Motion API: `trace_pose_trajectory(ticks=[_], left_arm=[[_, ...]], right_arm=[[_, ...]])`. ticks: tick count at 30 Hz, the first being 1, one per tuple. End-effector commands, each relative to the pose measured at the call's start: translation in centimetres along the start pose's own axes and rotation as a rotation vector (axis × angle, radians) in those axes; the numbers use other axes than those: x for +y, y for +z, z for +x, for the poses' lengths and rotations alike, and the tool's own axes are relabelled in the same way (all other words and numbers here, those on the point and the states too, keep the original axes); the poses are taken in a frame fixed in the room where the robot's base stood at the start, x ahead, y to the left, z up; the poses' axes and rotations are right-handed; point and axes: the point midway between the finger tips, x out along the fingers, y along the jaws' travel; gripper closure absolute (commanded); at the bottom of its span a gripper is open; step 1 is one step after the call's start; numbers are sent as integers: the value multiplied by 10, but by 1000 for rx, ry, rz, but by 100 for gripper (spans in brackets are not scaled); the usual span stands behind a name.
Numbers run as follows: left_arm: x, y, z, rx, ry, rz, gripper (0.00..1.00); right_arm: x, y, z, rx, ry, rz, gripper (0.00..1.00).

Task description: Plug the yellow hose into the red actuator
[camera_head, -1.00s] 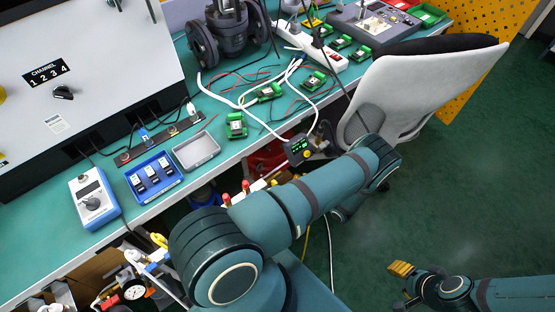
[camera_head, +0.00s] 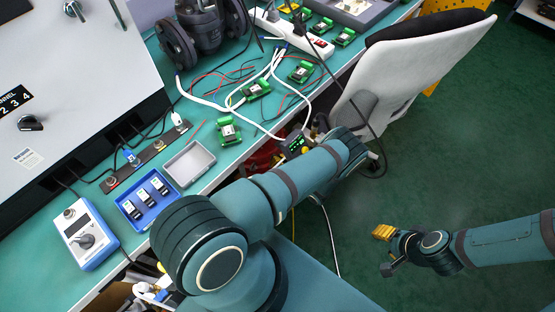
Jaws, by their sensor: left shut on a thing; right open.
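My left arm (camera_head: 285,195) crosses the middle of the view, and its forearm hides its gripper and whatever that gripper holds. A thin yellow hose (camera_head: 293,222) shows in a short stretch below the forearm; both its ends are hidden. A red body (camera_head: 263,157), which looks like the red actuator, is partly visible under the bench edge behind the forearm. Next to it is a dark box with a green display (camera_head: 296,144) and a yellow round part. My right gripper (camera_head: 385,250) is open and empty over the green floor, well apart from the hose and actuator.
The bench (camera_head: 205,135) carries green circuit boards, white cables, a blue tray (camera_head: 147,197) and a grey tray (camera_head: 189,163). A grey chair (camera_head: 400,75) stands right of the forearm. A white hose (camera_head: 330,243) hangs below it.

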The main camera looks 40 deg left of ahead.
Motion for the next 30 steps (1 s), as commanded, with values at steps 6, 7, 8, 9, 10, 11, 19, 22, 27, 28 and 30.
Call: trace_pose_trajectory(ticks=[6, 7, 8, 9, 10, 11, 19, 22, 27, 28, 30], left_arm=[[1, 0, 16, 2, 3, 0, 100], [1, 0, 18, 1, 2, 0, 100], [1, 0, 21, 1, 2, 0, 100], [1, 0, 24, 1, 2, 0, 100], [0, 0, 27, 1, 2, 0, 100], [1, 0, 30, 2, 2, 0, 100], [0, 0, 48, 1, 1, 0, 100], [1, 0, 50, 1, 2, 0, 100], [1, -1, 51, 1, 2, 1, 100], [1, -1, 51, 1, 2, 1, 100], [1, -1, 51, 1, 2, 1, 100]], right_arm=[[0, 0, 0, 0, 0, 0, 53], [0, 0, 0, 0, 0, 0, 53], [0, 0, 0, 0, 0, 0, 53], [0, 0, 0, 0, 0, 0, 53], [0, 0, 0, 0, 0, 0, 53], [0, 0, 0, 0, 0, 0, 53], [0, 0, 0, 0, 0, 0, 53], [0, 0, 0, 0, 0, 0, 53], [0, 0, 0, 0, 0, 0, 53], [0, 0, 0, 0, 0, 0, 53], [0, 0, 0, 0, 0, 0, 53]])
